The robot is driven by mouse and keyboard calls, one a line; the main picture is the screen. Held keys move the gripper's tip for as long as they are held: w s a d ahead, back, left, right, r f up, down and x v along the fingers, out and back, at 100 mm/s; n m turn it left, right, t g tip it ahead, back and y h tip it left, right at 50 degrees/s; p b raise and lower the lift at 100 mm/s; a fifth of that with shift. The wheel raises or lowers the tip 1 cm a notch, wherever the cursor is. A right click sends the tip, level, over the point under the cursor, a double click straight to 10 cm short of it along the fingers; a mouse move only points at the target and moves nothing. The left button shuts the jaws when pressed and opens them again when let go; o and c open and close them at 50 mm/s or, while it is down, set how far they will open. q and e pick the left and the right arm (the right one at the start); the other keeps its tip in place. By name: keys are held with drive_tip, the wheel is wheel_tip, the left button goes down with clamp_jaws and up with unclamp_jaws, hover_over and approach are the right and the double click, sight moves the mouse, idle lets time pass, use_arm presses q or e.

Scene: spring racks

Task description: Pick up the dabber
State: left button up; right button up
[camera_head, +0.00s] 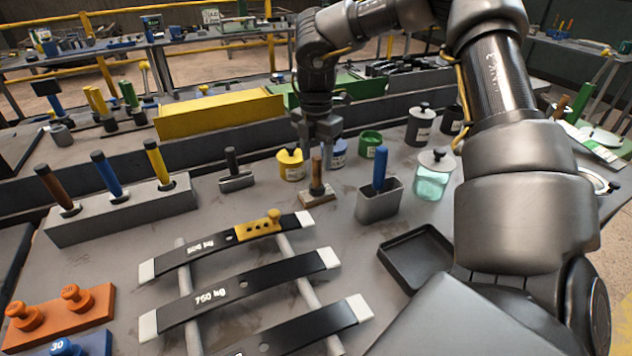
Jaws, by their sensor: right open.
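My left gripper is not in view.
A yellow pot (290,166) and a blue pot (338,154) stand close behind. A grey cup (378,204) with a blue handle is to the right, a dark-handled block (236,184) to the left. Leaf springs (235,287) and a black tray (416,256) lie in front.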

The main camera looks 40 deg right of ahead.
sight(317, 175)
wheel_tip(317, 175, down, 2)
drive_tip(key=shift+d+f, duration=0.15)
drive_tip(key=shift+f, duration=0.3)
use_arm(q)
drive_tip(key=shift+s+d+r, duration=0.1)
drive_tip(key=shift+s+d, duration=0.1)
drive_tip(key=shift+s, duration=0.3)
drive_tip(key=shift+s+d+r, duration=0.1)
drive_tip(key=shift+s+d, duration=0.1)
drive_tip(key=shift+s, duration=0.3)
use_arm(e)
drive_tip(key=shift+c, duration=0.3)
